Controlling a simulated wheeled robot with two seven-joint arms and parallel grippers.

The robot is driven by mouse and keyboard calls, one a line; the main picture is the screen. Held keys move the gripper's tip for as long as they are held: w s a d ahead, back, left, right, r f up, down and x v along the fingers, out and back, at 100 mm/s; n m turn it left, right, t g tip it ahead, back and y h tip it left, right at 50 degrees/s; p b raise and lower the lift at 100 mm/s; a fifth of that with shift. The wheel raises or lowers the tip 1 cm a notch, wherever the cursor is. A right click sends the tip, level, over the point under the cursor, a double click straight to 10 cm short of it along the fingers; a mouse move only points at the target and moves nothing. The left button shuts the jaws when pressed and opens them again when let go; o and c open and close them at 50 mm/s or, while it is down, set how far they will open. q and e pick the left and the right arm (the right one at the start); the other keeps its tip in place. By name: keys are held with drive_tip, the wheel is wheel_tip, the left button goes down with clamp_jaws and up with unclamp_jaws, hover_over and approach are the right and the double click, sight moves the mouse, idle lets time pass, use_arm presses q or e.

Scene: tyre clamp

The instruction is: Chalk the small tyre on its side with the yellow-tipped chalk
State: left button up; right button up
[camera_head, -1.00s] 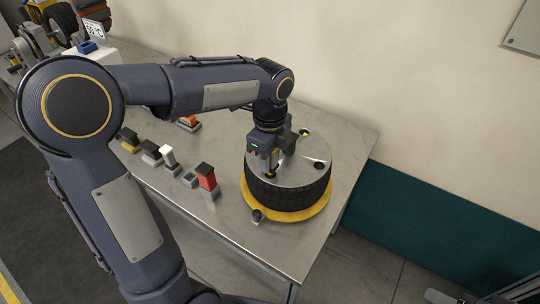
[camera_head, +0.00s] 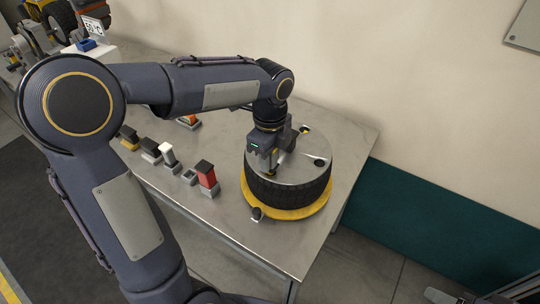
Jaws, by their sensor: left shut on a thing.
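The small tyre (camera_head: 290,192) lies flat on a yellow ring base (camera_head: 313,211) at the right end of the metal table. A round metal plate (camera_head: 300,173) with dark holes covers its top. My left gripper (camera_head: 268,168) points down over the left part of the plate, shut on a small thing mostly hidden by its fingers. A little yellow shows by the fingers, but I cannot tell what the held thing is. A dark block with yellow (camera_head: 129,138) stands at the left end of a row of blocks.
The row also has a black block (camera_head: 150,151), a white one (camera_head: 168,155), an empty grey holder (camera_head: 189,177) and a red one with a black top (camera_head: 207,178). A sign (camera_head: 94,27) and more tyres (camera_head: 60,16) are at the back left. Bare table (camera_head: 345,135) lies right of the tyre.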

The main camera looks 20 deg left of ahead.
idle(0.8)
use_arm(q)
drive_tip(key=shift+r, duration=0.1)
wheel_tip(320, 180, up, 5)
drive_tip(key=p, duration=0.5)
